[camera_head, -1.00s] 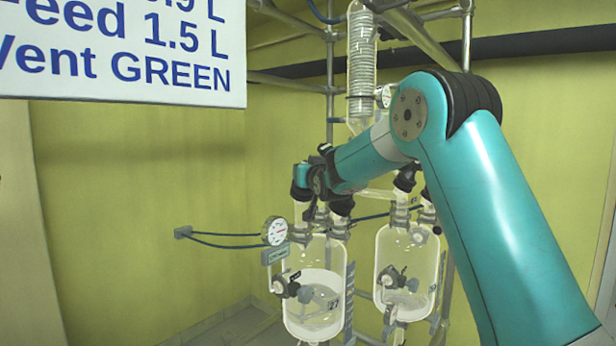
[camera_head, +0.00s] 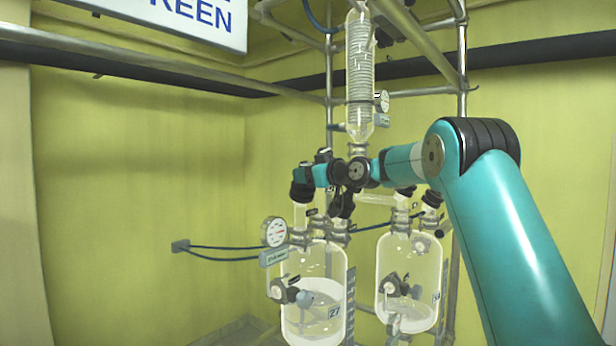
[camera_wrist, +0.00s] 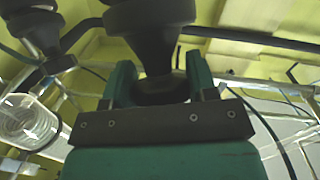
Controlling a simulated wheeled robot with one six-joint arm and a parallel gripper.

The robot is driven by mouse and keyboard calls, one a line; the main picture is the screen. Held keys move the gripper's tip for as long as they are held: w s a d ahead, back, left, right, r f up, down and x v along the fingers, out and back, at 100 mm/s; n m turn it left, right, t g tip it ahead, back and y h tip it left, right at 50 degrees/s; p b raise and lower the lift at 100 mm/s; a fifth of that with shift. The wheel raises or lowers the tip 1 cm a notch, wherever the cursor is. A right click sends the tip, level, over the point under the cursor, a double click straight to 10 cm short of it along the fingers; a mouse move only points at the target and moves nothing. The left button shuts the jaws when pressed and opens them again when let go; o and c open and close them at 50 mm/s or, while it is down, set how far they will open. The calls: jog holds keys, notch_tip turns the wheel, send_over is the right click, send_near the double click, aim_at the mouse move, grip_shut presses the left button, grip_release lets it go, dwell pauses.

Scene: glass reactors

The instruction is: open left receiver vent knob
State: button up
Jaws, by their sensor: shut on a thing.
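The left receiver (camera_head: 314,305) is a clear glass vessel, part filled with pale liquid and marked 27. My gripper (camera_head: 305,180) is above its top, at a black fitting (camera_head: 301,192) on one of its necks. In the wrist view my gripper (camera_wrist: 160,78) has its two teal fingers on either side of a dark round knob (camera_wrist: 160,92) and is shut on it. A wider black part (camera_wrist: 148,18) stands just beyond the fingers. I cannot read how far the knob is turned.
A gauge (camera_head: 274,231) and a small tag (camera_head: 273,257) sit left of the receiver. The right receiver (camera_head: 408,275) stands close beside it. A coiled glass condenser (camera_head: 360,75) rises behind. Metal pipes (camera_head: 150,62) frame the rig. The left wall side is clear.

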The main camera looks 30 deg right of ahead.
dwell(0.4)
jog(key=o, duration=0.9)
jog(key=b+v, duration=0.7)
jog(key=v, duration=1)
jog(key=shift+s+d+b, duration=0.15)
jog(key=shift+s+b, duration=0.05)
jog(key=shift+b, duration=0.1)
